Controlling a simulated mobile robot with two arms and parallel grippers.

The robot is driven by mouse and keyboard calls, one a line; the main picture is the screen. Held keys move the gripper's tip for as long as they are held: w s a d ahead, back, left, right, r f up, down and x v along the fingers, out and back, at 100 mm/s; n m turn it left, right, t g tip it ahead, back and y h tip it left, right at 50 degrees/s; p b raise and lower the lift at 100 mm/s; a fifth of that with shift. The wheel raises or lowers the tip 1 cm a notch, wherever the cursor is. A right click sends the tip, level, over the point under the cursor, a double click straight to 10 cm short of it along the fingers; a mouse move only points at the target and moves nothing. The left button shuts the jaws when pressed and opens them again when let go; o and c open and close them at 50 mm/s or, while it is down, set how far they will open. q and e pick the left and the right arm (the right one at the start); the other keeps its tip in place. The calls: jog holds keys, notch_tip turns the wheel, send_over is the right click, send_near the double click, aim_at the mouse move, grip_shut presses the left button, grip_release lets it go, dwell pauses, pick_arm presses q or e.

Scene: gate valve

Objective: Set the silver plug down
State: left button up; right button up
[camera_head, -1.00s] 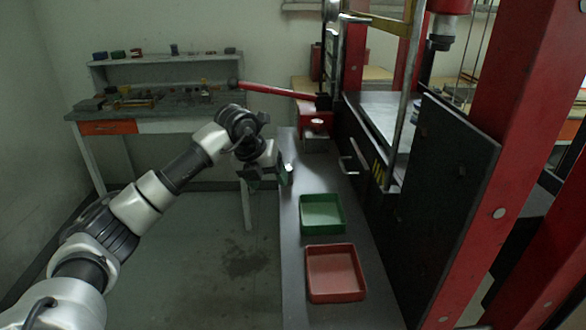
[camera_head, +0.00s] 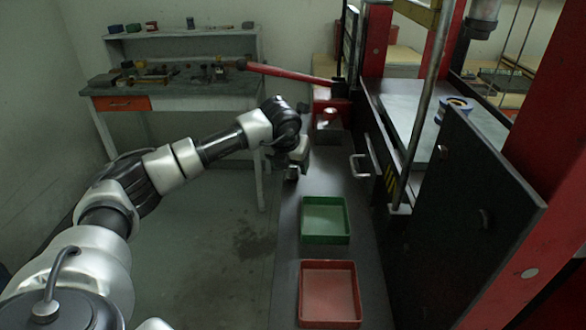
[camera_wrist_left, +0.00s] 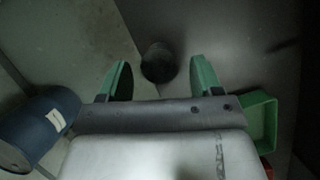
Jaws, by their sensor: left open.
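The plug (camera_wrist_left: 158,62) shows in the left wrist view as a short, dark, round piece; its silver colour does not show in this dim light. It appears to stand on the grey bench top (camera_wrist_left: 240,45), close to the bench edge. My left gripper (camera_wrist_left: 160,78) is open, with one green finger on each side of the plug and a visible gap on both sides. In the head view my left gripper (camera_head: 293,170) is low over the left edge of the bench, and I cannot make out the plug there. My right gripper is not in view.
A green tray (camera_head: 325,238) and a red tray (camera_head: 328,293) lie on the bench nearer me. A red vise-like block (camera_head: 330,112) stands behind the gripper. The press with a metal handle (camera_head: 357,167) borders the right. A blue drum (camera_wrist_left: 40,130) shows in the wrist view.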

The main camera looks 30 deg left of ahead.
aim_at(292, 169)
pick_arm(q)
jog(key=shift+x, duration=1.15)
jog(key=shift+w+a+f, duration=0.1)
jog(key=shift+w+f, duration=0.1)
jog(key=shift+f, duration=0.25)
jog(key=shift+c, duration=1.4)
jog(key=shift+r, duration=0.1)
grip_shut()
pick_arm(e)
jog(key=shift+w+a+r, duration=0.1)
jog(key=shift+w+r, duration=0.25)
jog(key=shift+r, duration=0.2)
